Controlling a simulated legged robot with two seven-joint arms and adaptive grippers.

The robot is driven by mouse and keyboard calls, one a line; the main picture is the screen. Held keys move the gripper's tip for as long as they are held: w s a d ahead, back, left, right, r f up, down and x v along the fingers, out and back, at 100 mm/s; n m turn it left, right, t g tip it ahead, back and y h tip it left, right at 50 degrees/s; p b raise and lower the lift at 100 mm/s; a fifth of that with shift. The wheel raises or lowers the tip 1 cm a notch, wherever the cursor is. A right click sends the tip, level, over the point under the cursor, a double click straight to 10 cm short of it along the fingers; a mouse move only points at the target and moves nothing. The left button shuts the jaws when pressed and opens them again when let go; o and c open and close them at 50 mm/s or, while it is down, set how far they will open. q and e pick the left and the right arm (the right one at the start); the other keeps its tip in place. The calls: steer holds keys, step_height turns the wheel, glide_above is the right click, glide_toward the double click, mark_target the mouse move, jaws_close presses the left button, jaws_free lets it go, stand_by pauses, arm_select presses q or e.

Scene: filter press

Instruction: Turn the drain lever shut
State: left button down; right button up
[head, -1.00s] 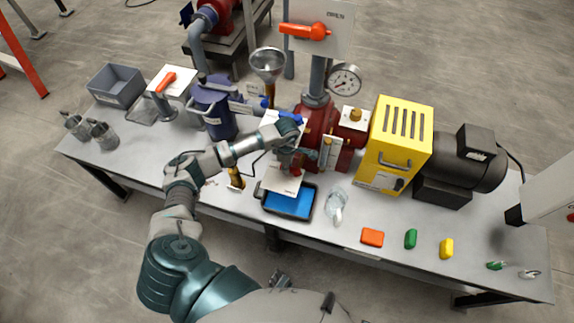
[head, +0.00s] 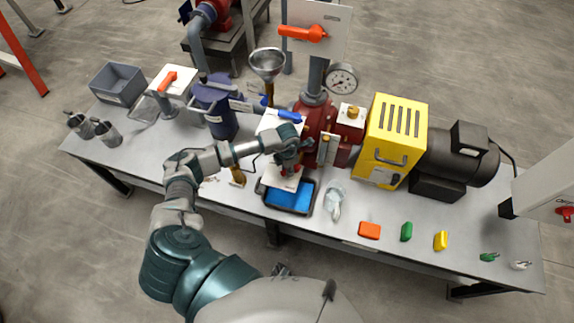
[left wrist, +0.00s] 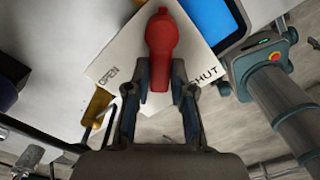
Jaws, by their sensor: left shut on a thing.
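The red drain lever (left wrist: 162,45) sits on a white plate (left wrist: 122,52) marked OPEN on the left and SHUT on the right in the left wrist view. Its handle points down in that view, between the two words. My left gripper (left wrist: 160,95) has its fingers on both sides of the handle's end and is shut on it. In the head view my left gripper (head: 287,166) is over the plate (head: 283,182), at the near side of the red pump, and hides most of the lever. My right gripper is not seen.
A blue-lined tray (head: 305,198) lies just beside the plate. A glass vessel (head: 334,200) and orange, green and yellow blocks (head: 370,231) lie to its right. The yellow box (head: 396,135), funnel (head: 267,63) and blue vessel (head: 216,107) stand around the pump.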

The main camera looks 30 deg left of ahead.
arm_select(q)
steer(key=shift+s+d+f+n+p, duration=0.15)
steer(key=shift+d+n+p, duration=0.3)
steer(key=shift+n, duration=0.9)
steer(key=shift+s+d+n+p, duration=0.25)
steer(key=shift+d+n+p, duration=0.25)
steer(key=shift+n, duration=0.9)
steer(key=shift+s+d+f+n+p, duration=0.1)
steer(key=shift+s+d+n+p, duration=0.15)
steer(key=shift+n+p, duration=0.75)
steer(key=shift+d+n+b, duration=0.15)
steer(key=shift+n+b, duration=0.15)
steer(key=shift+n, duration=0.25)
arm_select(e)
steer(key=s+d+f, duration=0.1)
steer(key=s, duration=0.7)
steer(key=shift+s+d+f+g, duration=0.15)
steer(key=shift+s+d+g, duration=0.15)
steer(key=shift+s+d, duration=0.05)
arm_select(q)
steer(key=c, duration=1)
jaws_free()
steer(key=shift+w, duration=0.1)
steer(key=shift+w+r, duration=0.1)
steer(key=shift+r, duration=0.05)
steer(key=shift+w, duration=0.1)
